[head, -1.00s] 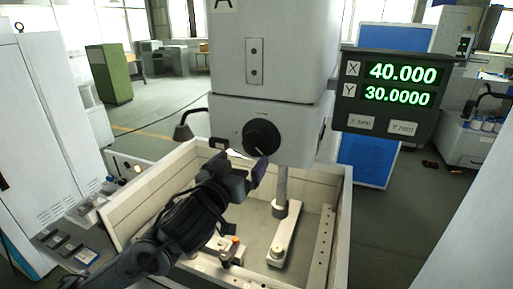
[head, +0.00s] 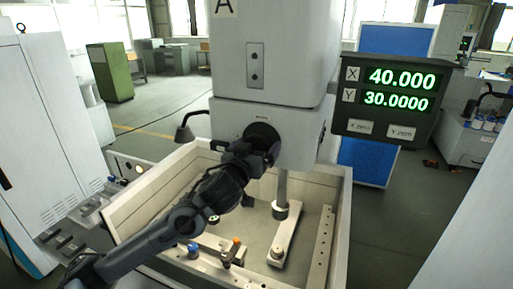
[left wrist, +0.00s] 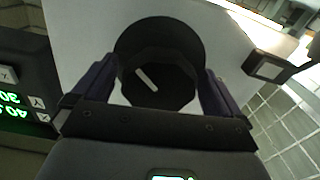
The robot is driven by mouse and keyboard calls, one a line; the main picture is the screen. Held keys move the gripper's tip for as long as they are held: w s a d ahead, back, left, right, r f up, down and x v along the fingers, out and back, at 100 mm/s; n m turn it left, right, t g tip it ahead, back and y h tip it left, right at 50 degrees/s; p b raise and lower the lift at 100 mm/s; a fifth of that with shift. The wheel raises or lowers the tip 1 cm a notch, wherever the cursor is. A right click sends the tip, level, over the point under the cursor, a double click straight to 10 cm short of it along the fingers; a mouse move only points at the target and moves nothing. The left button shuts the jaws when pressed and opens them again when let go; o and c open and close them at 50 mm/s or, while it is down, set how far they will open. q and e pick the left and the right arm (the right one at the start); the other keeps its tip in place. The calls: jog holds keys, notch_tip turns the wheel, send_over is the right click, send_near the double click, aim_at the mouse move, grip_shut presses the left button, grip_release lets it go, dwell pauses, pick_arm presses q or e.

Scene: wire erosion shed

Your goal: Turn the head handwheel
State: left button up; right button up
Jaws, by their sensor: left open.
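The head handwheel is a black round knob on the front of the light grey machine head (head: 296,125). In the head view the handwheel (head: 262,131) is partly hidden behind my left gripper (head: 262,148). In the left wrist view the handwheel (left wrist: 160,82) lies between the two fingers of my left gripper (left wrist: 160,92), with a white index line pointing up-left. The fingers are open, one on each side of the knob; I cannot tell whether they touch it. My right gripper is not in view.
Below is an open-topped tank (head: 135,205) with a clamp bar (head: 290,235) and small fixtures inside. A gooseneck lamp (head: 184,130) stands left of the head.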

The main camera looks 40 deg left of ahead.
pick_arm(q)
jog(key=shift+c, duration=0.2)
jog(key=c, duration=0.9)
jog(key=shift+c, duration=0.2)
jog(key=shift+m, duration=0.3)
jog(key=m+b, duration=0.1)
jog(key=m, duration=0.3)
jog(key=m+b, duration=0.1)
jog(key=m, duration=0.4)
jog(key=shift+m, duration=0.4)
jog(key=m+b, duration=0.1)
jog(key=m, duration=0.3)
jog(key=m+b, duration=0.1)
jog(key=m, duration=0.4)
jog(key=shift+r, duration=0.1)
jog(key=shift+m, duration=0.3)
